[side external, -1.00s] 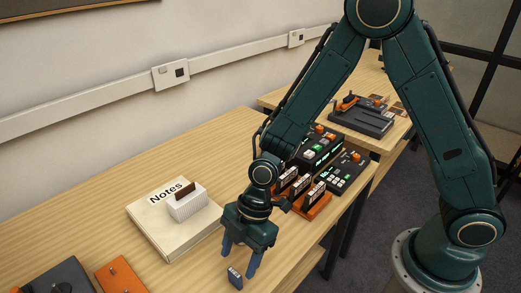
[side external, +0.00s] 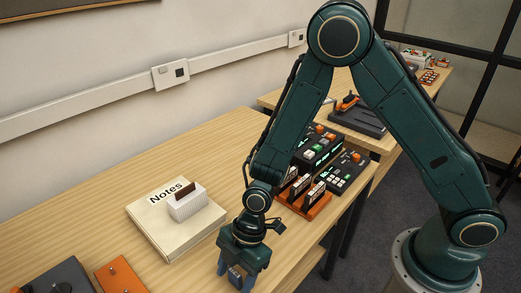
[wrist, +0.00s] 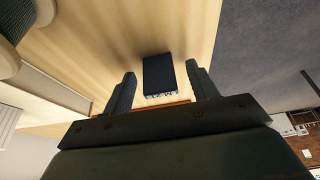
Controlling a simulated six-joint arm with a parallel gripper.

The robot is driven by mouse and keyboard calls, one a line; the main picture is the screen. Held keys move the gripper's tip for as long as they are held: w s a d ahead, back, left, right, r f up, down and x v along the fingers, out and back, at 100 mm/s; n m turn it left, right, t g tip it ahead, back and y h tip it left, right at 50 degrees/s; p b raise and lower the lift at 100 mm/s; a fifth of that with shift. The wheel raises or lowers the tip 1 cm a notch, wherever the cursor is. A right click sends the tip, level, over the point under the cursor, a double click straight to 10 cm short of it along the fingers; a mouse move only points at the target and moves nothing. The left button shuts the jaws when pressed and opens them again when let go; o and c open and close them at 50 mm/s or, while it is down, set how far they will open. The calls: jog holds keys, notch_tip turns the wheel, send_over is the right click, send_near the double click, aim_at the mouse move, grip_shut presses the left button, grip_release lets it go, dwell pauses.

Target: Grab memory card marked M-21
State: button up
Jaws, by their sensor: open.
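A small dark blue-black card (side external: 236,273) is near the front edge of the wooden table. In the wrist view my gripper (wrist: 160,72) is open, with a gap visible between the card and each finger. The card's lower part is partly hidden in the side view.
A cream Notes box (side external: 150,232) with a white ribbed holder (side external: 188,207) on it lies to the left. An orange rack (side external: 318,207) of cards and dark devices (side external: 343,172) stand behind my gripper. An orange plate (side external: 122,275) lies front left.

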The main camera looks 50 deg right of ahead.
aim_at(234, 273)
dwell(0.5)
jog(key=c, duration=1.1)
jog(key=shift+o, duration=0.2)
jog(key=shift+r, duration=0.1)
notch_tip(234, 273, up, 20)
dwell(0.5)
